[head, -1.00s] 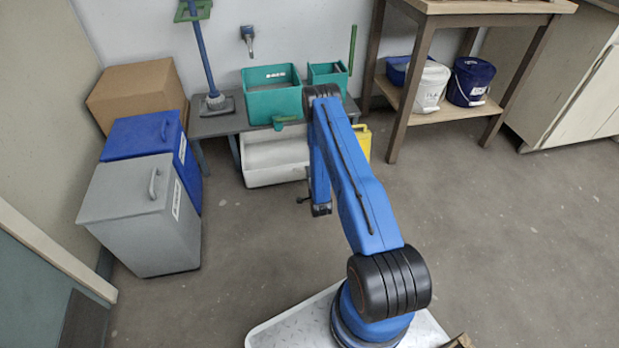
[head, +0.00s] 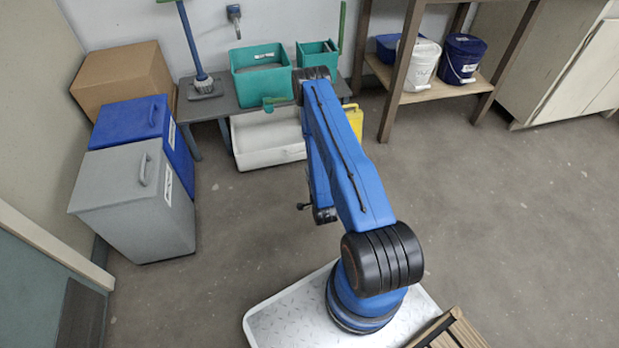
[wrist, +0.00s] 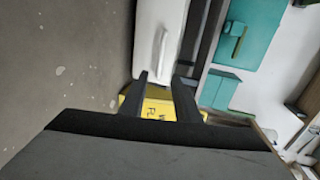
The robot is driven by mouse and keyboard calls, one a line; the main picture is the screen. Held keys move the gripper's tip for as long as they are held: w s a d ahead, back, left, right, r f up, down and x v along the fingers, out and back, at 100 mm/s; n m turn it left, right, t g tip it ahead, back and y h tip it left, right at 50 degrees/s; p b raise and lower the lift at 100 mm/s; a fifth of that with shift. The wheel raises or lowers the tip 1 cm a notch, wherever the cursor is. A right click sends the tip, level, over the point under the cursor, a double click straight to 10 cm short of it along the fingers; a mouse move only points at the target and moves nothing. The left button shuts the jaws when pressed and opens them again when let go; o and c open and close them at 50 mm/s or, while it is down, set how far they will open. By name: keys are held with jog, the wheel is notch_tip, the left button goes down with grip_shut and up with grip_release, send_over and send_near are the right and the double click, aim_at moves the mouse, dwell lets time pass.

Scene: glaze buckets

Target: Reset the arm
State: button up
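My arm is blue with black joints and rises from a pale metal plate in the head view, bent over at the top with its forearm hanging down. My gripper shows in the wrist view (wrist: 164,85), with two dark fingers standing apart. Nothing is held between them; a yellow object (wrist: 158,108) with dark lettering shows beyond the gap. In the head view the finger ends are not clear. The yellow object (head: 354,119) is partly hidden behind my arm there.
A white tub (head: 262,153) sits under a low grey bench (head: 215,104) bearing teal bins (head: 262,82). Grey (head: 120,190) and blue (head: 140,118) bins and a cardboard box (head: 125,80) stand left. A wooden slatted item (head: 452,336) is at bottom right. The floor right is clear.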

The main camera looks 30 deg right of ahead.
jog(key=shift+s+a+r, duration=0.15)
jog(key=shift+s+a, duration=0.05)
jog(key=shift+s, duration=0.45)
